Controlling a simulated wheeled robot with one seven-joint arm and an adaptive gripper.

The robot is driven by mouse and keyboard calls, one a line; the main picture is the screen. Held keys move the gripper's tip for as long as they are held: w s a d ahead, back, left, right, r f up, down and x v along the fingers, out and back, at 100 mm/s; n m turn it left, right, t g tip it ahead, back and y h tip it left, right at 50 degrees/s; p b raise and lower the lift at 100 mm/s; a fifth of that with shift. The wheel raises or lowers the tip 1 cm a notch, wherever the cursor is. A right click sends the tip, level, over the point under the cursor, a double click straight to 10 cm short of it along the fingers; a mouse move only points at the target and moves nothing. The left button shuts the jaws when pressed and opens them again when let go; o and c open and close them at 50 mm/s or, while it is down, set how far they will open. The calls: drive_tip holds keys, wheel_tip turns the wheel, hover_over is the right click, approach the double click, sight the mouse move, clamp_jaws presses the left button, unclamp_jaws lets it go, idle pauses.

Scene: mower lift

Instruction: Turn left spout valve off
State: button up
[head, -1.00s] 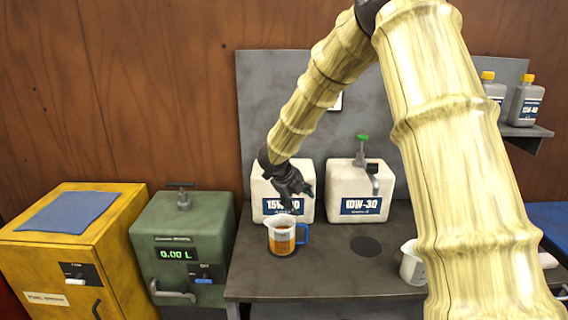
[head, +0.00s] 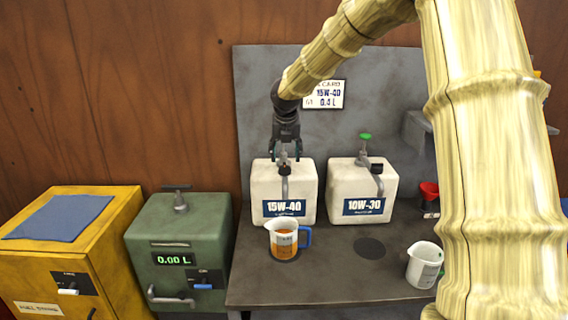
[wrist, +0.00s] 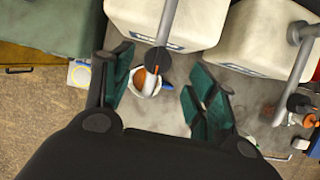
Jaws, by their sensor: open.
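The left spout (head: 285,184) stands on the white 15W-40 container (head: 266,190). My gripper (head: 286,154) is open above it, pointing down, with its fingers near the top of the spout; I cannot tell whether they touch it. The left valve handle is hidden behind the fingers. In the wrist view, the spout pipe (wrist: 167,22) and its dark end (wrist: 158,60) lie between the two open fingers (wrist: 158,92). A measuring jug (head: 284,240) with amber liquid and a blue handle stands below the left spout.
The 10W-30 container (head: 346,186) stands to the right with a green valve handle (head: 365,136) on top. An empty white jug (head: 423,265) and a red funnel (head: 429,190) are farther right. The bench (head: 330,285) is clear at its front middle.

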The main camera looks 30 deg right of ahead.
sight(285, 164)
drive_tip(key=shift+p+x, duration=1.05)
drive_tip(key=shift+x, duration=2.25)
drive_tip(key=shift+a, duration=0.1)
drive_tip(key=c, duration=0.9)
